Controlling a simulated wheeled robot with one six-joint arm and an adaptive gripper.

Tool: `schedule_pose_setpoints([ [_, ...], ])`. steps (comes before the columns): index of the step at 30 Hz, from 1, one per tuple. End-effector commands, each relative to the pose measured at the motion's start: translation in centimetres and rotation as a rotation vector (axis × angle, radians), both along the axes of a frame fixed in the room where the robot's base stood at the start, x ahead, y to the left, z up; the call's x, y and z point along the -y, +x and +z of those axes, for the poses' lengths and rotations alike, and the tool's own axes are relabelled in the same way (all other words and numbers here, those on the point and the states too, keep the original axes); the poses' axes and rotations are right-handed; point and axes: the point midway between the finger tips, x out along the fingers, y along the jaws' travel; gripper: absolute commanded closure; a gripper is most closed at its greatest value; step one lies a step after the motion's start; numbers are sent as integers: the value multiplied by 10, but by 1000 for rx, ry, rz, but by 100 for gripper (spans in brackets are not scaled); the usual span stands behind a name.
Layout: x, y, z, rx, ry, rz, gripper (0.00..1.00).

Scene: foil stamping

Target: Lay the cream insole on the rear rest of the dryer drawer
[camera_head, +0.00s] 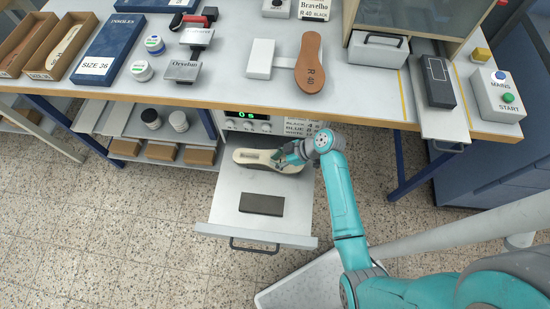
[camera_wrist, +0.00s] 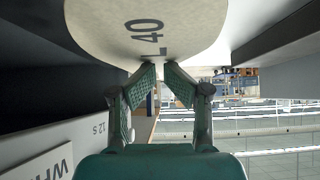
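The cream insole (camera_head: 247,155) is over the rear part of the open dryer drawer (camera_head: 225,205), lying roughly crosswise. In the wrist view its face marked "L 40" (camera_wrist: 140,22) fills the top. A dark block (camera_head: 262,205) lies bare further forward in the drawer.
The bench top (camera_head: 215,90) overhangs the drawer's rear, with the dryer front (camera_head: 240,124) below it. A brown insole (camera_head: 310,65) lies on the bench. The press (camera_head: 378,50) and start box (camera_head: 500,95) stand at right. The drawer's front part is clear around the dark block.

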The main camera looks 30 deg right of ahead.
Motion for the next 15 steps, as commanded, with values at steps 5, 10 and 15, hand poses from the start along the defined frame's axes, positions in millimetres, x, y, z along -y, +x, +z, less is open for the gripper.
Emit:
schedule_pose_setpoints([
  [5,12,-8,13,1,0,-4,65],
  [10,31,-21,37,3,-1,-4,65],
  [15,50,-34,61,3,-1,-4,65],
])
